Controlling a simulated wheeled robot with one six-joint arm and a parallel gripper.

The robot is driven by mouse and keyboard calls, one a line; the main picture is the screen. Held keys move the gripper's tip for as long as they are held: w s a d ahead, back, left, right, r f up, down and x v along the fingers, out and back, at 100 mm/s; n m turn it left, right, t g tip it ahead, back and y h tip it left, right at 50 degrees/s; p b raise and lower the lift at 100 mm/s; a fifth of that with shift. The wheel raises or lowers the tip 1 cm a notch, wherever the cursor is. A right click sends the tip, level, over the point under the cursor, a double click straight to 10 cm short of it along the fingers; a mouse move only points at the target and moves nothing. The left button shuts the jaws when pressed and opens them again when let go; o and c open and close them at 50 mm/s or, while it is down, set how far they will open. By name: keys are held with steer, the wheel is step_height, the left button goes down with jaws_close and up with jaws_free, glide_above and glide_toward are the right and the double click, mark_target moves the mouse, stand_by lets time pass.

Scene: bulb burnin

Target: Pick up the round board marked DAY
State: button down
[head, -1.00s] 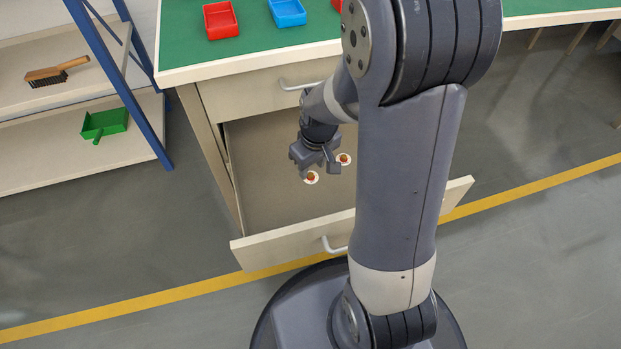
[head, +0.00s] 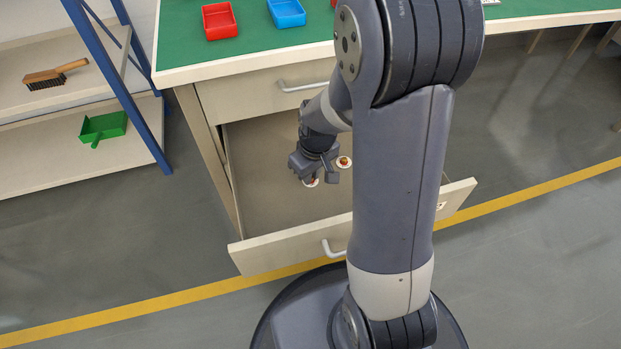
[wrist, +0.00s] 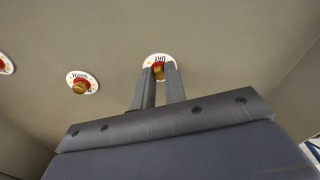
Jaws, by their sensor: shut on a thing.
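The round board marked DAY (wrist: 160,57) is a small white disc with a red and brass knob, lying on the drawer floor. Its lettering appears upside down in the wrist view. My gripper (wrist: 160,71) is shut on its knob, one finger on each side. In the head view my gripper (head: 317,177) is low inside the open drawer, and the board (head: 311,184) is partly hidden under it. I cannot tell any gap between board and drawer floor.
A similar round board (wrist: 82,88) lies beside it, also in the head view (head: 344,162). Another shows at the wrist view's left edge (wrist: 4,66). The drawer front (head: 290,250) and walls enclose my gripper. Red (head: 219,21) and blue (head: 287,13) trays stand on the bench above.

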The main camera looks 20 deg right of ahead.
step_height(320, 180, up, 14)
steer(key=p, duration=0.8)
steer(key=shift+r, duration=0.25)
